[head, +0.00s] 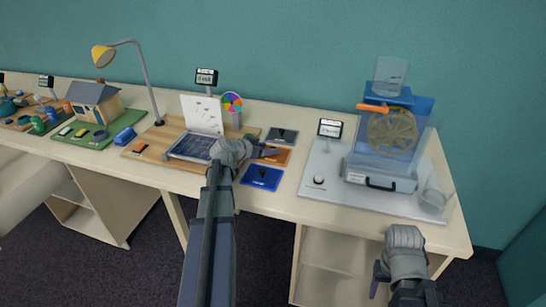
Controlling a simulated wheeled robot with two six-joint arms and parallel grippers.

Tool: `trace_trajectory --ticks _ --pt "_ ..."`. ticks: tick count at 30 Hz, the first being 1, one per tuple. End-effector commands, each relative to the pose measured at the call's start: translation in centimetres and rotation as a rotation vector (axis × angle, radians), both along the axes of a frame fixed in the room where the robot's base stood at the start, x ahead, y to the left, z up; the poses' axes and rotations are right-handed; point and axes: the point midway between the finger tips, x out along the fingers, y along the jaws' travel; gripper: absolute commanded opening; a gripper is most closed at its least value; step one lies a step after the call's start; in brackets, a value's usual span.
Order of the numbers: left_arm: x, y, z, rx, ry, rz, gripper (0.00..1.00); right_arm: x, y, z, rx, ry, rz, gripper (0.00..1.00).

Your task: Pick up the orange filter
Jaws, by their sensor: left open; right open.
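The orange filter (281,159) is a flat square lying on the table between a dark grey filter (283,135) behind it and a blue filter (262,178) in front. My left gripper (265,153) reaches in over the left part of the orange filter and hides some of it. It is open, and I cannot tell whether its fingers touch the filter. My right gripper (380,280) is open and empty in front of the table's edge at the lower right, far from the filters.
Left of the filters is a wooden board with a solar panel (190,146), lamp (135,62), white card (202,113) and colour wheel (232,101). To the right, a grey base (320,195) carries a blue water-wheel tank (392,130), with a clear beaker (433,200) near the edge.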

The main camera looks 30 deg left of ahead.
Motion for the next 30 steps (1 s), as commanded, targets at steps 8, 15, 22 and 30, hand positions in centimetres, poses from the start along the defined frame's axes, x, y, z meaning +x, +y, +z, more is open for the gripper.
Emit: trace_trajectory --ticks 8,15,22,30 --pt "3.0 -0.7 -1.8 0.001 0.000 0.000 0.63 0.0 0.0 -1.8 0.000 0.000 0.000 0.59" --pt "2.9 -0.8 -1.7 0.000 0.000 0.000 0.58 0.0 0.0 -1.7 0.000 0.000 0.000 0.59" --pt "2.9 -0.8 -1.7 0.000 0.000 0.000 0.32 0.0 0.0 -1.7 0.000 0.000 0.000 0.59" --pt "2.9 -0.7 -1.7 0.000 0.000 0.001 0.01 0.0 0.0 -1.7 0.000 0.000 0.000 0.59"
